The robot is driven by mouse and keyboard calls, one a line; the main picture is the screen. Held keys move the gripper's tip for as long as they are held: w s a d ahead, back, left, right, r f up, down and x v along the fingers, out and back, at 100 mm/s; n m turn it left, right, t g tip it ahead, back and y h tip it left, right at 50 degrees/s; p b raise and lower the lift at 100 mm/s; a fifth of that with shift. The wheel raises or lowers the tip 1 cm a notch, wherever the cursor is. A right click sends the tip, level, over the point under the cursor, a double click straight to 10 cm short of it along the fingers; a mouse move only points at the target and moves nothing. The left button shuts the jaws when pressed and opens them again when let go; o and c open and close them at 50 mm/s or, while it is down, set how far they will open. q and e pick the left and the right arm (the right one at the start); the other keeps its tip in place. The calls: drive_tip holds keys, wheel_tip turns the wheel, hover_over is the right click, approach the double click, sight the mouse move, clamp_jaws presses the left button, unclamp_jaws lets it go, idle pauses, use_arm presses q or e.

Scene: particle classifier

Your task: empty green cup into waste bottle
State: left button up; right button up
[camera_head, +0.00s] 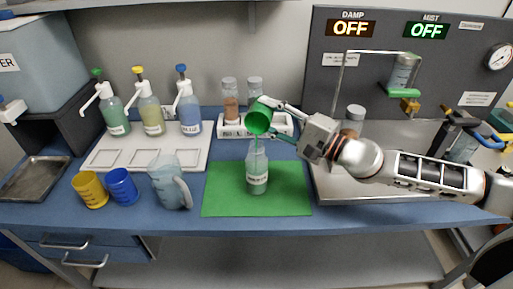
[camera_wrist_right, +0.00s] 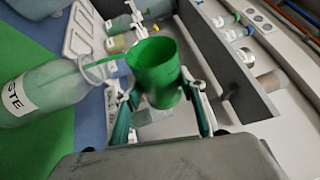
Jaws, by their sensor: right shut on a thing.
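The green cup (camera_head: 258,121) is tilted over the waste bottle (camera_head: 257,170) in the head view, and a thin green stream runs from its rim down to the bottle's mouth. The clear waste bottle stands upright on the green mat (camera_head: 222,197) with green liquid inside. My right gripper (camera_head: 277,116) is shut on the cup. In the right wrist view the cup (camera_wrist_right: 156,75) sits between the fingers (camera_wrist_right: 160,105), and the stream reaches the neck of the bottle (camera_wrist_right: 45,92), whose label partly reads "STE". My left gripper is not in view.
A yellow cup (camera_head: 90,190), a blue cup (camera_head: 122,187) and a clear jug (camera_head: 168,183) stand left of the mat. A white rack (camera_head: 232,131) with jars is behind the bottle. A metal tray (camera_head: 335,185) lies right.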

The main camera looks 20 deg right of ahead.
sight(270, 114)
use_arm(q)
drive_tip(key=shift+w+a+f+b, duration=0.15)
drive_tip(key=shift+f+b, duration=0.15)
drive_tip(key=shift+b, duration=0.35)
use_arm(e)
drive_tip(key=shift+s+r+n+y, duration=0.1)
drive_tip(key=shift+r+n+y, duration=0.15)
drive_tip(key=shift+n, duration=0.25)
idle(0.4)
use_arm(q)
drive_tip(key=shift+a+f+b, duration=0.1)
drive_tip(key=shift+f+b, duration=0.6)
drive_tip(key=shift+b, duration=0.05)
use_arm(e)
drive_tip(key=shift+s+a+r+n+y, duration=0.2)
drive_tip(key=shift+n+y, duration=0.15)
drive_tip(key=shift+n, duration=0.35)
use_arm(q)
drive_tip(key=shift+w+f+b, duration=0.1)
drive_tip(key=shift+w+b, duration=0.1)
drive_tip(key=shift+b, duration=0.15)
use_arm(e)
drive_tip(key=shift+r+n, duration=0.1)
drive_tip(key=shift+n, duration=0.2)
